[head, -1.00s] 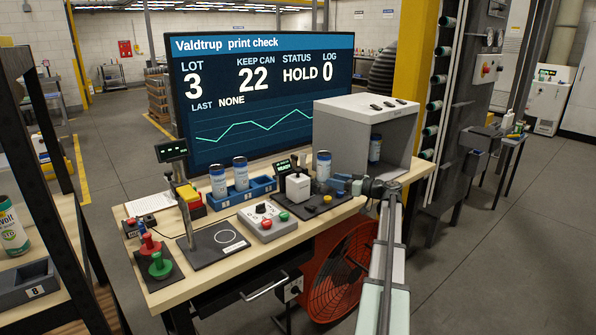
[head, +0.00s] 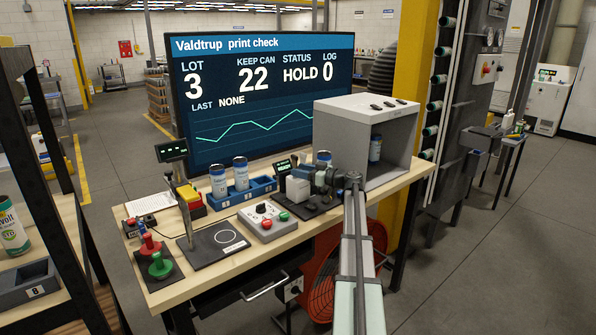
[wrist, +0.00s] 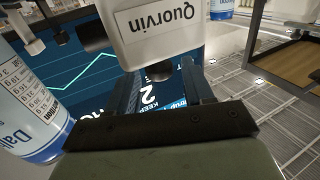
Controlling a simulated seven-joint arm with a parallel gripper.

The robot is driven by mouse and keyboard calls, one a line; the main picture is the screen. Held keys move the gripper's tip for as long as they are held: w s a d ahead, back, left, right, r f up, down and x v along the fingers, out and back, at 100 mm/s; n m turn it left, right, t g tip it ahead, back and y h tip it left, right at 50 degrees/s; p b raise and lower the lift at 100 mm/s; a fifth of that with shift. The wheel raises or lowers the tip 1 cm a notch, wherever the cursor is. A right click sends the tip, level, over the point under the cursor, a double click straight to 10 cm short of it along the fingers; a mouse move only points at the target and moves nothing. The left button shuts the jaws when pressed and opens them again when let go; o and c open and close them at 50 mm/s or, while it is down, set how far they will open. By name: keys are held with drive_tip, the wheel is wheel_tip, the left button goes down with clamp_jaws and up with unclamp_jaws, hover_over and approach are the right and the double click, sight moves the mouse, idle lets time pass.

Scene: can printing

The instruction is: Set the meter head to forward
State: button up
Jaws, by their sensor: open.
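The white block-shaped unit (head: 297,189), which I take to be the meter head, sits on a dark base plate on the bench, beside a small lit display (head: 283,166). In the wrist view its white face (wrist: 160,30) fills the top middle, with an upside-down "Quorvin" label. My gripper (head: 317,180) is right beside its right side in the head view. In the wrist view my gripper (wrist: 163,85) is open, its fingers apart and pointing at the block. I cannot tell whether they touch it. The gripper partly hides the base plate.
A printed can (head: 323,157) stands just behind my gripper. A blue rack (head: 258,187) with two cans and a button box (head: 267,221) stand to the left. A large screen (head: 262,100) rises behind.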

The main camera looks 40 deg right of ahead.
drive_tip(key=shift+x, duration=0.85)
drive_tip(key=shift+c, duration=0.4)
clamp_jaws()
drive_tip(key=shift+r, duration=0.1)
